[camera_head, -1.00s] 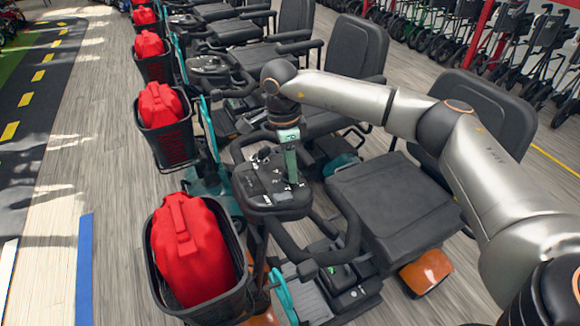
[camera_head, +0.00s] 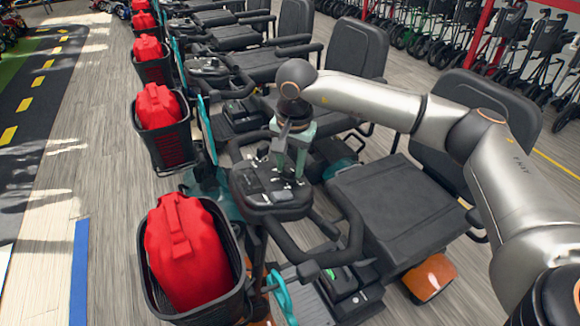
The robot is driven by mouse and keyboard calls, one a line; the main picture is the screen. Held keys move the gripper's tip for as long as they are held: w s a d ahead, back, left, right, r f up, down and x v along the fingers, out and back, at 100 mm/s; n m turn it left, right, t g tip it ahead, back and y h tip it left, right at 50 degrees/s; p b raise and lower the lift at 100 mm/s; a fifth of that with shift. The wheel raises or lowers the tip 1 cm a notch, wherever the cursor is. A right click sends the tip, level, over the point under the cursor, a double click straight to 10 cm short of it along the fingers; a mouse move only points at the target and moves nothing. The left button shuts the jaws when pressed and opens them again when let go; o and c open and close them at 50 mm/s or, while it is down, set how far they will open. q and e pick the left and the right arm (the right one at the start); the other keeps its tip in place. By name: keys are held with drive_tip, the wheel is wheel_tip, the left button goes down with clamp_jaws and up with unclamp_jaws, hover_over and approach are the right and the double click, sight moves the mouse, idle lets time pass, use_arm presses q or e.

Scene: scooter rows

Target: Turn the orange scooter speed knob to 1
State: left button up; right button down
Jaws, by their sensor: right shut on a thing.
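The orange scooter is the nearest one; its orange rear fender (camera_head: 430,278) shows below the black seat. Its dark control console (camera_head: 262,200) sits on the handlebar behind the front basket. My right gripper (camera_head: 288,176) points down onto the console, its greenish fingers at the panel near its right part. It is shut on the speed knob, which the fingers hide almost wholly. I cannot read the dial marks or the knob's setting. My left gripper is not in view.
The black handlebar (camera_head: 340,250) and seat (camera_head: 392,203) lie to the right. Grey floor is free at the left.

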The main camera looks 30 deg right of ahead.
drive_tip(key=shift+n+y+b, duration=0.3)
drive_tip(key=shift+n+b, duration=0.1)
drive_tip(key=shift+n, duration=1.2)
drive_tip(key=shift+c, duration=2.4)
unclamp_jaws()
drive_tip(key=shift+r, duration=0.1)
wheel_tip(320, 180, up, 12)
drive_tip(key=s, duration=0.2)
drive_tip(key=shift+s+d, duration=0.15)
drive_tip(key=shift+s, duration=0.1)
